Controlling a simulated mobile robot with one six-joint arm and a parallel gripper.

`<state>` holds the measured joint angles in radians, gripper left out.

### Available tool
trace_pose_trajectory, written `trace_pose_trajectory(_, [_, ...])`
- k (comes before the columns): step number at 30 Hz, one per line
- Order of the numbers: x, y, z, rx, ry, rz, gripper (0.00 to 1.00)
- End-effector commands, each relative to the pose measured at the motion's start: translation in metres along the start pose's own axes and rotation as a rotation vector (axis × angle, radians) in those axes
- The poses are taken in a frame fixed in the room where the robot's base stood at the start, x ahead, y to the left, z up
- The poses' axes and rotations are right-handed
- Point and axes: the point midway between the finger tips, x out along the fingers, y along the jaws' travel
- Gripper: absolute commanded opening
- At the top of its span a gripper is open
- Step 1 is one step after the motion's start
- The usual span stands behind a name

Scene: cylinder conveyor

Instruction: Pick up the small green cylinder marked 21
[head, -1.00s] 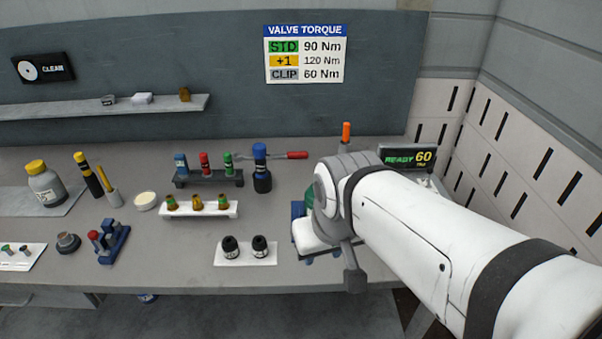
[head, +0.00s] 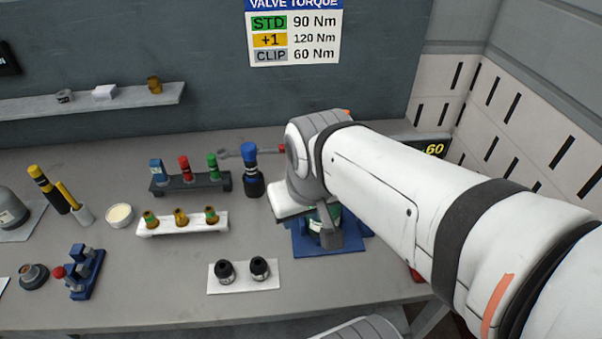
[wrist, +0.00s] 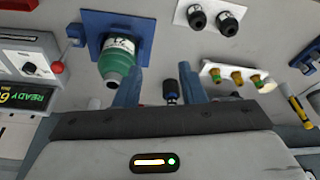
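My gripper (wrist: 158,72) is open and empty, with two blue-grey fingers. In the wrist view the cylinder shows behind and just left of the left finger, not between the fingers. In the head view the blue plate (head: 348,244) lies under my wrist, and my arm hides most of the cylinder (head: 318,225).
Two black bottles (head: 242,270) stand on a white card left of the plate. A dark rack (head: 190,182) and a white rack (head: 183,224) hold small parts. A blue-capped bottle (head: 252,172) stands close to my wrist. A READY 60 display unit (wrist: 30,95) is beside the plate.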

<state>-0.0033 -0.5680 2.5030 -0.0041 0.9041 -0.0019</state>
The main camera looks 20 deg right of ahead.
Motion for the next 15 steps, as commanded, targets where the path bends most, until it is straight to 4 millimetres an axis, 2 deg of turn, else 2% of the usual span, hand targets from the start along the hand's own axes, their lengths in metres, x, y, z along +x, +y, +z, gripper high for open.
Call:
trace_pose_trajectory(5, [0.0,0.0,0.0,0.0,0.0,0.0,0.36])
trace_pose_trajectory(9, [0.002,0.002,-0.002,0.033,-0.006,0.002,0.47])
trace_pose_trajectory(11, [0.005,0.002,-0.006,0.091,-0.016,0.005,0.52])
trace_pose_trajectory(15, [0.021,0.016,-0.026,0.388,-0.066,0.029,0.63])
